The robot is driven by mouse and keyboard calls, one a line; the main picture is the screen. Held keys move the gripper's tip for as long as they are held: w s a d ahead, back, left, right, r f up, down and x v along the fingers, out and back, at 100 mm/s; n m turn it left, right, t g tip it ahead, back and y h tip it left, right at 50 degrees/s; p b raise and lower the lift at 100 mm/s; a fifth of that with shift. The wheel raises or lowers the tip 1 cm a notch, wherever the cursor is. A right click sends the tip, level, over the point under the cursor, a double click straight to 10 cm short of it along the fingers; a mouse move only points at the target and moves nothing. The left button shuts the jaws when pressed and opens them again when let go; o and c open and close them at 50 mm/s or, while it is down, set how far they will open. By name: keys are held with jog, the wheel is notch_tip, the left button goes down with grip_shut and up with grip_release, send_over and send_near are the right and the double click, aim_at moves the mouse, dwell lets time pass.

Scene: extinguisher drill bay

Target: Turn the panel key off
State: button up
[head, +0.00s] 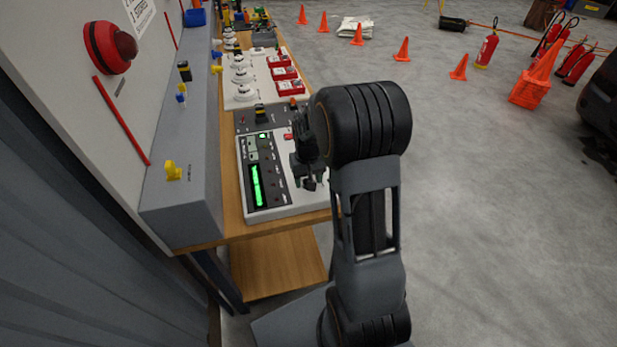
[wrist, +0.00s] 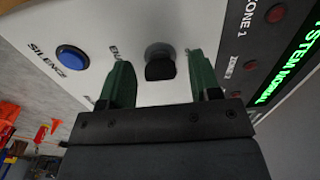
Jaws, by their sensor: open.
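The panel key (wrist: 160,69) is a black key in a round grey lock on the light panel face (wrist: 205,22). In the wrist view it appears between the two green fingertips of my gripper (wrist: 160,62). The fingers are spread apart, with a gap on each side of the key. I cannot tell if the tips reach down around it. In the head view my gripper (head: 309,180) is over the right part of the alarm panel (head: 268,215), and the key is hidden there. The panel's display glows green and reads "SYSTEM NORMAL".
A blue button (wrist: 72,58) marked "SILENCE" and red zone lights (wrist: 274,12) flank the key. The panel stands on a wooden bench (head: 232,190) beside a grey ledge with yellow (head: 173,171) and blue fittings. The floor to the right has orange cones (head: 402,49) and red extinguishers (head: 486,50).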

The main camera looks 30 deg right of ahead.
jog(key=shift+r, duration=0.15)
notch_tip(320, 180, up, 14)
jog(key=b, duration=0.1)
jog(key=shift+f, duration=0.2)
dwell(0.6)
jog(key=s+a+n+t, duration=0.1)
jog(key=s+a, duration=0.3)
jog(key=s, duration=0.4)
jog(key=s+a+n+t, duration=0.1)
jog(key=s+a+t, duration=0.2)
jog(key=s+a, duration=0.2)
jog(key=shift+s+r, duration=0.3)
jog(key=shift+s, duration=1.2)
